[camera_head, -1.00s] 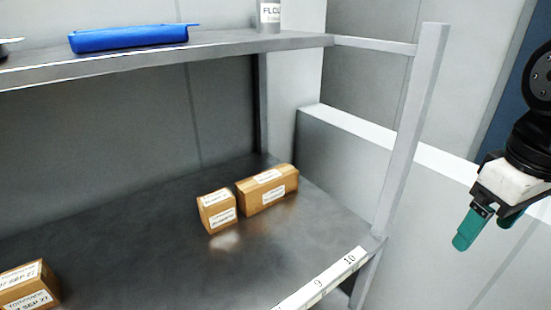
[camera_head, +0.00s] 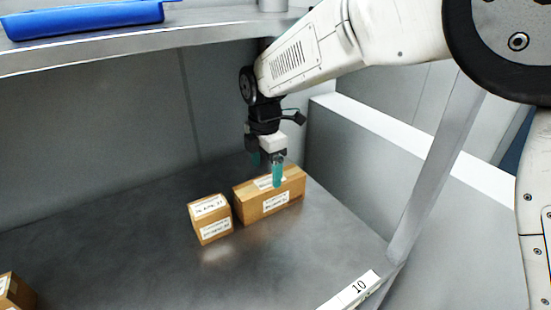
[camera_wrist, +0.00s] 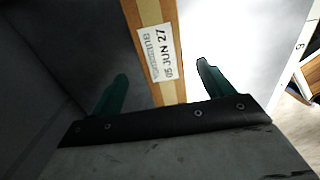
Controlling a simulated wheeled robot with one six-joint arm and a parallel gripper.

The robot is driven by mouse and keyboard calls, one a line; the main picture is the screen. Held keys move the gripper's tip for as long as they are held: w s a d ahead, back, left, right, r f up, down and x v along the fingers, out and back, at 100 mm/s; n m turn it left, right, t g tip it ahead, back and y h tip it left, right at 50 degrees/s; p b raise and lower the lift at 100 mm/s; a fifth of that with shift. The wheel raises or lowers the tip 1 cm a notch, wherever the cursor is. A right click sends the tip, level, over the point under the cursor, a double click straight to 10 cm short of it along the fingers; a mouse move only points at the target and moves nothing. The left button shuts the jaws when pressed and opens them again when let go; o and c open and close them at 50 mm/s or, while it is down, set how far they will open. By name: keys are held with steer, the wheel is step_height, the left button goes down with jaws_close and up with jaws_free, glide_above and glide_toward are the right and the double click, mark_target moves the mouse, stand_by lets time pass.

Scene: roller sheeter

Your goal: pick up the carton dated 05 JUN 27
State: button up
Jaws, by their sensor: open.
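The carton dated 05 JUN 27 (camera_wrist: 147,15) lies below my gripper in the wrist view, its white label (camera_wrist: 158,52) facing up between the two green fingers. In the head view this long brown carton (camera_head: 285,202) rests on the lower shelf, right of a smaller carton. My gripper (camera_head: 267,172) is over its top, pointing down, and partly hides the top label. In the wrist view my gripper (camera_wrist: 158,88) is open, with a finger on each side of the carton. I cannot tell whether the fingers touch it.
A smaller brown carton (camera_head: 211,222) stands just left, its label too small to read surely. Another carton (camera_head: 14,293) shows at the lower left edge. The upper shelf (camera_head: 130,42) holds a blue tray (camera_head: 85,18). A shelf post (camera_head: 437,165) stands at right. The front shelf is clear.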

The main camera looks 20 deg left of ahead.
mark_target(270, 180)
steer(key=shift+w+d, duration=0.25)
steer(key=shift+d, duration=0.15)
steer(key=shift+w+d+f, duration=0.1)
steer(key=shift+f, duration=3.8)
